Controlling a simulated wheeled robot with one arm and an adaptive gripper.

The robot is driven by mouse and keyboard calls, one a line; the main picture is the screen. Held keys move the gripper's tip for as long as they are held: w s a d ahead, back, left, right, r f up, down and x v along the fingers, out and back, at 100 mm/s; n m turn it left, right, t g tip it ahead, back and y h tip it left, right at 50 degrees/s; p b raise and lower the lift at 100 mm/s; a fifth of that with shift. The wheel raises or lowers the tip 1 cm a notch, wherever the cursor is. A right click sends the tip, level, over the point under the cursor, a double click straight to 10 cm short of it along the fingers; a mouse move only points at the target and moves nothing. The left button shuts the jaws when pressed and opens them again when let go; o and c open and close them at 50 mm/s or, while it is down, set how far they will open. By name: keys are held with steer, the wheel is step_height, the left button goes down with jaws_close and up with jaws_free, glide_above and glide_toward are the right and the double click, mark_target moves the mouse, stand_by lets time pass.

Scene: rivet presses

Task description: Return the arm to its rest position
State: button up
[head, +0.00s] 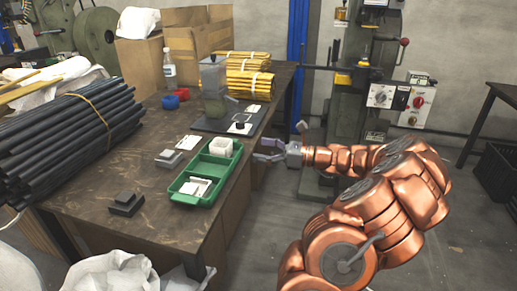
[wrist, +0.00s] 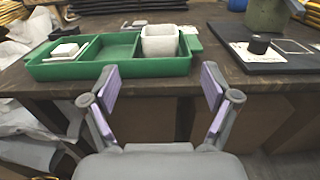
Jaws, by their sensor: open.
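My gripper (head: 277,150) is open and empty, at the end of my copper-coloured arm, just off the right edge of the workbench (head: 84,222). In the wrist view my gripper (wrist: 158,95) shows both fingers spread apart, with the bench edge and the green tray (wrist: 110,70) beyond them. The green tray (head: 187,198) lies on the bench to the left of the gripper. It holds a white square cup (head: 221,146) in its far compartment and flat white pieces (head: 195,187) in its near one. The fingers appear apart from the tray.
A dark board (head: 215,125) with a grey-green device stands behind the tray. Black rods (head: 65,130) are bundled at the left. A press (head: 350,100) stands behind my arm. A dark crate (head: 497,170) is at the far right. Open floor (head: 450,220) lies right of my arm.

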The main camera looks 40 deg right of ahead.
steer(key=w+a+r+n+g+y+p, duration=0.1)
steer(key=a+r+n+g+y+p, duration=0.2)
steer(key=a, duration=0.6)
steer(key=w+a+r+n+g+y+p, duration=0.1)
steer(key=a+r+n+g+p, duration=0.4)
steer(key=a, duration=0.5)
steer(key=s+a+r+n+g+h+p, duration=0.1)
steer(key=s+a+r+n+g+p, duration=0.25)
steer(key=a, duration=0.35)
steer(key=s+a+r+n+g+h+p, duration=0.1)
steer(key=s+a+r+n+g+p, duration=0.15)
steer(key=a+n, duration=0.35)
steer(key=s+a+r+n+g+h+p, duration=0.35)
steer(key=s+a+n+h+p, duration=0.3)
steer(key=s, duration=0.55)
steer(key=s+d+r+n+h+p, duration=0.4)
steer(key=s+d+r+n+p, duration=0.1)
steer(key=s+p, duration=0.5)
steer(key=shift+s+r+n+p, duration=0.3)
steer(key=shift+s+r+n, duration=0.3)
steer(key=shift+r, duration=0.3)
steer(key=shift+h, duration=0.25)
